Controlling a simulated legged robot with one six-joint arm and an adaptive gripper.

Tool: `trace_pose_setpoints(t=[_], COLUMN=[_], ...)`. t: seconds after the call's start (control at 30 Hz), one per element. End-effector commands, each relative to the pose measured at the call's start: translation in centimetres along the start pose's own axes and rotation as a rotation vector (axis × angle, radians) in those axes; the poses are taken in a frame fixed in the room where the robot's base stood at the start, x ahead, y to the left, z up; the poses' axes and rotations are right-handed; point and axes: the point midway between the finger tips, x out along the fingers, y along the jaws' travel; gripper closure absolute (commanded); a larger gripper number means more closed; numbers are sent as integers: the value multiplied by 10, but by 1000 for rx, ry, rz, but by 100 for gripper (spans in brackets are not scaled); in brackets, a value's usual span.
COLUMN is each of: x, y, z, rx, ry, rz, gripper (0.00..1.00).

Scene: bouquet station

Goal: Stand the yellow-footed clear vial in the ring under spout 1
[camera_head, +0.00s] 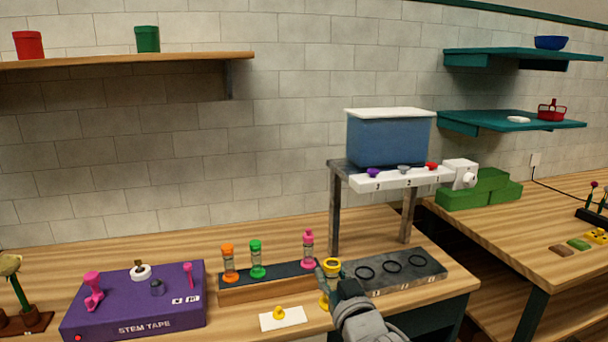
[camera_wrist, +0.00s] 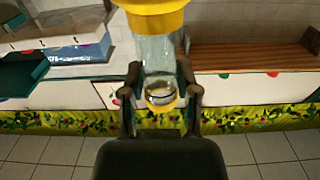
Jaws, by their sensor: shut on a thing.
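The clear vial with yellow ends (camera_head: 332,267) is in my gripper (camera_head: 331,285), upright, in front of the right end of the vial rack. In the wrist view the vial's clear body (camera_wrist: 155,55) stands between my two fingers (camera_wrist: 161,90), which are closed on it. The dark ring plate (camera_head: 435,270) lies to its right, with three empty rings. The spout bar (camera_head: 393,181) above carries a purple, a grey and a red spout; its small numbers seem to read 3, 2, 1 from left to right. The right ring (camera_head: 418,261) lies below the red spout (camera_head: 431,166).
The wooden rack (camera_head: 265,292) holds orange, green and pink vials left of my gripper. A yellow piece (camera_head: 280,313) sits on a white card in front. A purple STEM TAPE box (camera_head: 135,303) is at left. The stand's legs (camera_head: 334,220) rise behind the ring plate.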

Motion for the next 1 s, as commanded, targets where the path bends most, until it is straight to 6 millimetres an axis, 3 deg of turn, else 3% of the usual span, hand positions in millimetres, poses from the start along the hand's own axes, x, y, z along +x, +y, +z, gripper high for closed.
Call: trace_pose_setpoints(t=[0.53, 1.0], x=[34, 67], y=[24, 76], z=[49, 159], rx=[11, 18], ry=[-3, -5], rz=[48, 155], gripper=[100, 100])
